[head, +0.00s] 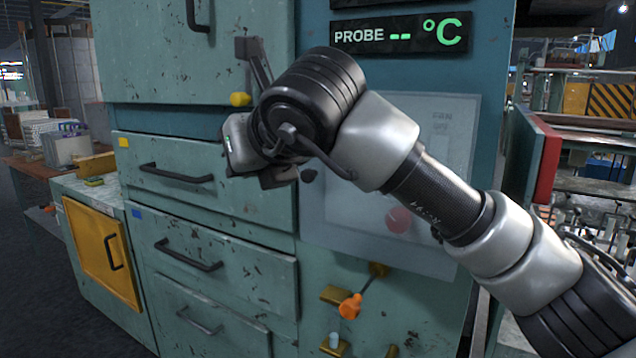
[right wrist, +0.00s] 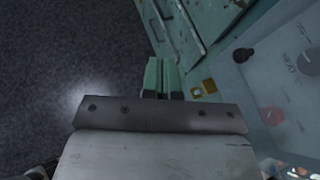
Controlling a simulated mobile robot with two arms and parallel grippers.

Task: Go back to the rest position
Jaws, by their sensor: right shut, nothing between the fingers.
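My right arm (head: 440,200) comes in from the right in the head view and reaches across the front of a green cabinet. Its wrist is bent in front of the drawers and the control panel. My right gripper (right wrist: 162,76) shows in the right wrist view with its two pale green fingers together and nothing between them. It hangs over dark floor beside the cabinet front, apart from the handles as far as I can see. In the head view the wrist mostly hides the fingers. My left gripper is in neither view.
Drawers with black handles (head: 188,254) fill the cabinet's left side. A pale control panel (head: 440,140) with a red knob (head: 397,220) is behind my arm. An orange-handled valve (head: 350,305) sticks out below. A yellow door (head: 100,250) is at left. Dark floor (head: 40,300) is clear.

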